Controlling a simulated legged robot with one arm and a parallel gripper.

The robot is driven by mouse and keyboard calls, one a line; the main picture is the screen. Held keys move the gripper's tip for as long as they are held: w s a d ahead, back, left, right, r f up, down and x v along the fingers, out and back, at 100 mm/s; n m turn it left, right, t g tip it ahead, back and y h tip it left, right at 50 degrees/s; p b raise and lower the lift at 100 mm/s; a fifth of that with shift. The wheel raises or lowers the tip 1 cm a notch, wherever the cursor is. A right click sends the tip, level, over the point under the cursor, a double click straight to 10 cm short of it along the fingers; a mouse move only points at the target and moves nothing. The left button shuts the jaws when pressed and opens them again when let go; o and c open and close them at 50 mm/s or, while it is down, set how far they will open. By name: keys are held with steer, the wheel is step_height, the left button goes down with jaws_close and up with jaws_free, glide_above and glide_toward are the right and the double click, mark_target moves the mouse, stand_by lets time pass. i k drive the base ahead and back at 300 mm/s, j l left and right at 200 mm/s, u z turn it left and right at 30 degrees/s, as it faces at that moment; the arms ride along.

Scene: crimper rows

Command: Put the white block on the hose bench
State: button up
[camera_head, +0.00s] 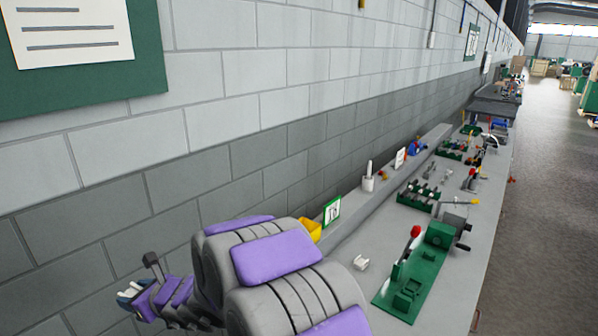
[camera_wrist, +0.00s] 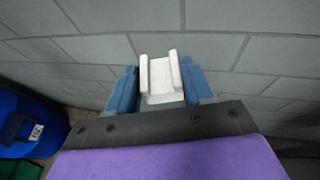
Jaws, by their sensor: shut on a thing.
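In the wrist view a white U-shaped block (camera_wrist: 160,80) sits between the two blue jaws of my gripper (camera_wrist: 158,85), which is shut on it. In the head view my gripper (camera_head: 132,292) is at the lower left, in front of the grey block wall and left of the bench. A little white shows at its tip. A long grey bench (camera_head: 440,235) runs along the wall at the right. I cannot tell from the frames whether it is the hose bench. A second small white block (camera_head: 361,263) lies on its near end.
A green-based crimper (camera_head: 438,235) with a red-knobbed lever stands on the bench. A blue barrel (camera_wrist: 22,118) shows in the wrist view.

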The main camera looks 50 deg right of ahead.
mark_target(379, 244)
steer(key=i+z, duration=0.15)
steer(key=z, duration=0.3)
steer(key=i+z, duration=0.2)
steer(key=z, duration=0.2)
steer(key=i+z, duration=0.15)
steer(key=z, duration=0.3)
steer(key=i+j+z, duration=0.15)
steer(key=z, duration=0.25)
steer(key=i+j+z, duration=0.15)
steer(key=z, duration=0.25)
steer(key=i+j+z, duration=0.55)
steer(key=z, duration=0.3)
